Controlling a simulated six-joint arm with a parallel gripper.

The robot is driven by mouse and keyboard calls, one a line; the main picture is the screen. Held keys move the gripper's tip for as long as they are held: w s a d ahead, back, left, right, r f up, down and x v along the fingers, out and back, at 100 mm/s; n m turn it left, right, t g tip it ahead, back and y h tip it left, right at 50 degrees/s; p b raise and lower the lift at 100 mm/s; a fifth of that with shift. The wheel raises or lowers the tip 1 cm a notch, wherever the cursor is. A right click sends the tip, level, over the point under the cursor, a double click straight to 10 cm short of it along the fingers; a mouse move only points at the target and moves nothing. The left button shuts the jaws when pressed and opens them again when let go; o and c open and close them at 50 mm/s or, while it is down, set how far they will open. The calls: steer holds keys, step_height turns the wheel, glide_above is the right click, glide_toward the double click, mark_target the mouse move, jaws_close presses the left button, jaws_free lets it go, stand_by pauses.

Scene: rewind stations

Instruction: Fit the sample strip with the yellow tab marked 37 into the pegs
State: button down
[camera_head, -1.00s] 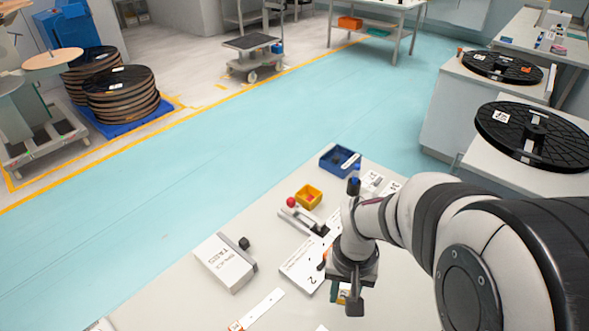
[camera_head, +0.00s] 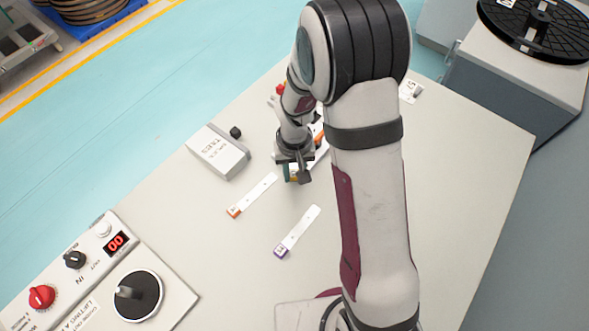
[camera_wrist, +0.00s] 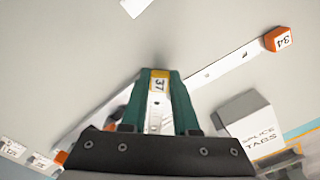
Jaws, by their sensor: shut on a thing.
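The sample strip with the yellow tab marked 37 (camera_wrist: 159,84) is between the green fingers of my gripper (camera_wrist: 161,76) in the wrist view. My gripper is shut on it at the tab end. The strip's white body runs back between the fingers and is partly hidden. In the head view my gripper (camera_head: 292,175) is low over the table, right of the white splice tabs box (camera_head: 217,152). I cannot make out the pegs in either present view; my arm covers part of the table behind the gripper.
A strip with an orange tab (camera_head: 250,197), marked 34 in the wrist view (camera_wrist: 279,40), lies left of my gripper. A purple-tabbed strip (camera_head: 297,233) lies nearer. A control panel (camera_head: 95,262) with a red knob stands front left.

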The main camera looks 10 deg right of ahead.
steer(key=shift+f, duration=0.1)
steer(key=c, duration=0.7)
jaws_free()
steer(key=shift+o, duration=0.2)
step_height(320, 180, up, 11)
steer(key=s+d+r+m+y, duration=0.1)
steer(key=s+r, duration=0.3)
steer(key=s, duration=0.6)
steer(key=s+d+r+m, duration=0.1)
steer(key=s+r+m, duration=0.3)
steer(key=s, duration=0.7)
steer(key=shift+s+r+m+y, duration=0.25)
steer(key=shift+s+m+y, duration=0.05)
steer(key=shift+y, duration=0.1)
